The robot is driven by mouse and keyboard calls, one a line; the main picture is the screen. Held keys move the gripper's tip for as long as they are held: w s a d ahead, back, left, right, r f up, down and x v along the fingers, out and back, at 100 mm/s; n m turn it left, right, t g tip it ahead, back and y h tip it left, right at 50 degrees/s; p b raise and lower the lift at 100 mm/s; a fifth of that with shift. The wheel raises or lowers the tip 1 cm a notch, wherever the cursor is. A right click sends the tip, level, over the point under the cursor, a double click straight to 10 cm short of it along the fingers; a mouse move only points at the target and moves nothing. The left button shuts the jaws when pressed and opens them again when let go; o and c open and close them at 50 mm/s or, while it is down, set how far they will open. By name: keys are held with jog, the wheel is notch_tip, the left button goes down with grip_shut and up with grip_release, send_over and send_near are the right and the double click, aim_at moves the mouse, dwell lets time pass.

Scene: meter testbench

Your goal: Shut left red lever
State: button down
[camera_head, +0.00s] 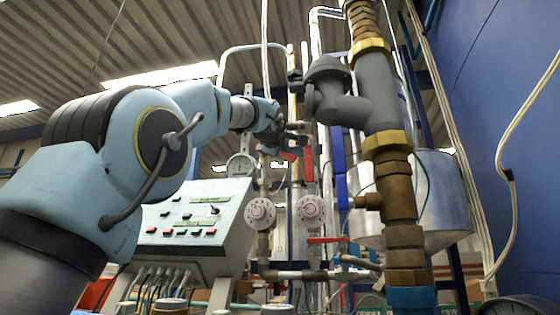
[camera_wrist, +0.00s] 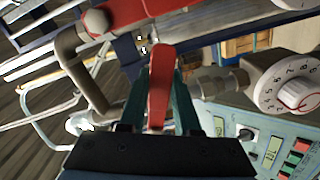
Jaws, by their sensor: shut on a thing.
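The left red lever (camera_head: 288,156) shows in the head view among the upright pipes, partly hidden by my gripper (camera_head: 277,138). In the wrist view the same red lever (camera_wrist: 159,85) runs lengthwise between the two teal fingers of my gripper (camera_wrist: 160,95). The fingers are shut on it, one on each side. A second red lever (camera_head: 308,164) hangs just to the right in the head view. It also seems to show at the top of the wrist view (camera_wrist: 140,12), lying across the picture.
Two white round dials (camera_head: 261,213) (camera_head: 312,211) sit below the levers. A control panel (camera_head: 196,217) with buttons stands to the left. A thick grey and brown pipe (camera_head: 382,110) stands close on the right. Another red lever (camera_head: 327,240) is lower down.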

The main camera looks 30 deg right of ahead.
jog(key=shift+r+n, duration=0.25)
jog(key=shift+n, duration=0.05)
jog(key=shift+r, duration=0.1)
jog(key=c, duration=0.6)
grip_release()
